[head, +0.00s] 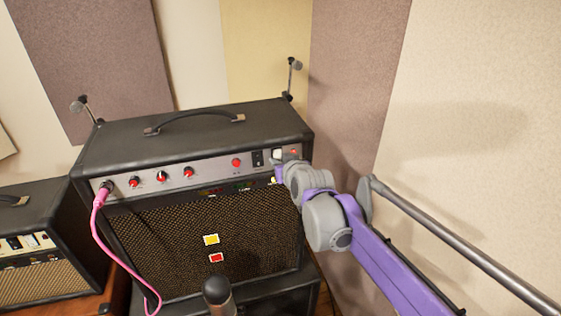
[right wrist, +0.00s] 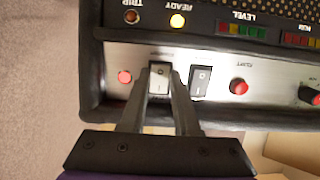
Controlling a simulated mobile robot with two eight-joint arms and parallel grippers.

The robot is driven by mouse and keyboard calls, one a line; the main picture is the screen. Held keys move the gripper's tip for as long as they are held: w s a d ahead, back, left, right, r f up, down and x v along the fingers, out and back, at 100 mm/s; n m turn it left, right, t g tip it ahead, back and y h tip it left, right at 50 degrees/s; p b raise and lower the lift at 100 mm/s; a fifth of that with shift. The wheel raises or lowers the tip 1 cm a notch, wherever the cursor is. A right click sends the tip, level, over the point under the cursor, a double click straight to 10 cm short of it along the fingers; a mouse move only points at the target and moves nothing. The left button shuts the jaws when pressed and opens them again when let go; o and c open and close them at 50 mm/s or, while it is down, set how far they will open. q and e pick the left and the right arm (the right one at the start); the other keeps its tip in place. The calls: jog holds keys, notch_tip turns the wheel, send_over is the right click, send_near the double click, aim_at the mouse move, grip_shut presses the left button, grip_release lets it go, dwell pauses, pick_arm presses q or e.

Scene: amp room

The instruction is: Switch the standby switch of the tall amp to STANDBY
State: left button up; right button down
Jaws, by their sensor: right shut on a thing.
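The tall amp (head: 200,120) is black, with a silver control strip along its upper front. The black rocker switch (right wrist: 200,80) is just beside the right finger. The small label above the white switch is too blurred to read. My left gripper is not in view.
A red lamp (right wrist: 125,77) and a lit yellow READY lamp (right wrist: 177,21) are near the switches. A pink cable (head: 99,200) is plugged in at the strip's left. A smaller amp (head: 40,245) stands left. A microphone (head: 217,292) stands in front; a metal pole (head: 450,245) runs at right.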

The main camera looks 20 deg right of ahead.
jog(key=shift+f+t, duration=0.1)
jog(key=shift+t, duration=0.4)
jog(key=shift+w+t+p, duration=0.1)
jog(key=shift+t+p, duration=0.7)
jog(key=shift+p, duration=0.4)
jog(key=shift+f, duration=0.2)
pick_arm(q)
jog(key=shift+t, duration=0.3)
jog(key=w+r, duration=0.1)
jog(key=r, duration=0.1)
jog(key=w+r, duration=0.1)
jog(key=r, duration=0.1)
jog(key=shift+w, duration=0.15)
pick_arm(e)
jog(key=c, duration=0.6)
grip_release()
jog(key=shift+c, duration=0.2)
